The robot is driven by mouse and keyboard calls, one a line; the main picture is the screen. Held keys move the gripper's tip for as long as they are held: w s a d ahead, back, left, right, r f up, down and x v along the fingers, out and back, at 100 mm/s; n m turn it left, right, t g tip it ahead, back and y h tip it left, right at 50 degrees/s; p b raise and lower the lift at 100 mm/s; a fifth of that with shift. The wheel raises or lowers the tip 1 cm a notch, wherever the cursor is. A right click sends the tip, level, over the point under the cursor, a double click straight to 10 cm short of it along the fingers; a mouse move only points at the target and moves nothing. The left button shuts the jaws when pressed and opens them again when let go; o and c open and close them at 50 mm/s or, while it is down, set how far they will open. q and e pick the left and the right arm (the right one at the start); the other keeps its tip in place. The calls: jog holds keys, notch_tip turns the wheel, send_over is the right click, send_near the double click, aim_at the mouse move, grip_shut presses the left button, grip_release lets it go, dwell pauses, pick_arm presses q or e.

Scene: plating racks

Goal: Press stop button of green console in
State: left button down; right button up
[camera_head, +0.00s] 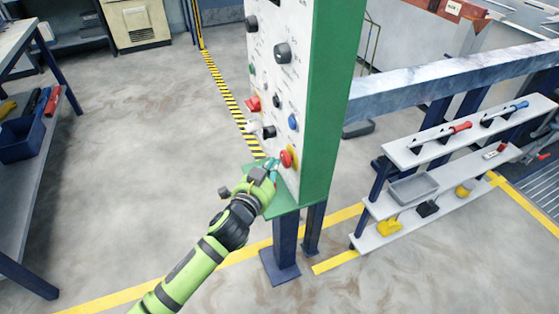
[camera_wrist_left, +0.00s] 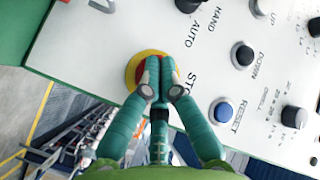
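The green console (camera_head: 330,100) stands upright with a white front panel full of knobs and buttons. Its stop button is a red mushroom head on a yellow ring (camera_head: 287,158), low on the panel. My left gripper (camera_head: 271,166) is right by this button. In the left wrist view the stop button (camera_wrist_left: 136,74) is partly hidden behind the fingers, beside lettering that begins "ST". The left fingertips (camera_wrist_left: 160,72) are together, with nothing seen between them. I cannot tell whether they touch the button. My right gripper is not in view.
A green ledge (camera_head: 277,206) juts out below the panel. A shelf rack (camera_head: 440,150) stands at the right, and a workbench (camera_head: 50,150) at the left.

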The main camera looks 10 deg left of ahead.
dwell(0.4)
pick_arm(q)
jog(key=shift+s+a+p, duration=0.35)
jog(key=shift+s+a, duration=0.1)
jog(key=shift+a, duration=0.2)
jog(key=shift+s+a+p, duration=0.4)
jog(key=shift+s+a, duration=0.3)
jog(key=shift+a, duration=0.35)
jog(key=shift+s+a+p, duration=0.35)
jog(key=shift+s+a, duration=0.35)
jog(key=shift+a, duration=0.35)
